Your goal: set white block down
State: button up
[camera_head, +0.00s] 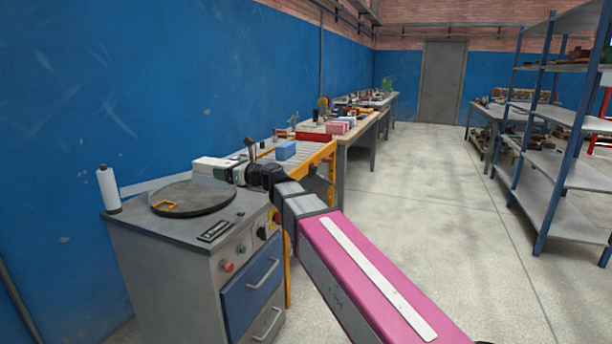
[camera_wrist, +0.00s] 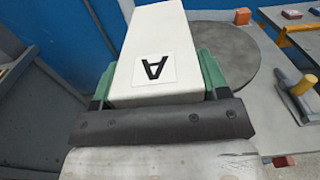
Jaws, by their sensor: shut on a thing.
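The white block (camera_head: 211,167) is between the jaws of my gripper (camera_head: 238,172). In the wrist view the white block (camera_wrist: 152,38) has a black letter A on a label on its face. The green fingers of my gripper (camera_wrist: 157,80) close on both its sides. A round dark turntable (camera_head: 190,200) lies on the grey cabinet top. In the head view the block appears over the turntable's far edge. In the wrist view it covers the left part of the turntable (camera_wrist: 225,50). Whether the block touches a surface below cannot be told.
A white roll (camera_head: 109,190) stands at the cabinet's left corner (camera_head: 130,219). The blue wall (camera_head: 150,80) is close. Open floor (camera_head: 430,180) is at right.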

jog(key=s+d+f+m+t, duration=0.1)
jog(key=d+f, duration=0.6)
jog(key=d, duration=0.8)
jog(key=s+d+f+t+h, duration=0.1)
jog(key=d+f, duration=0.6)
jog(key=d, duration=0.8)
jog(key=s+d+f+m+t, duration=0.1)
jog(key=d+f, duration=0.5)
jog(key=d, duration=0.9)
jog(key=shift+s+f+m+h, duration=0.3)
jog(key=shift+s+f+h, duration=0.1)
jog(key=shift+s, duration=0.05)
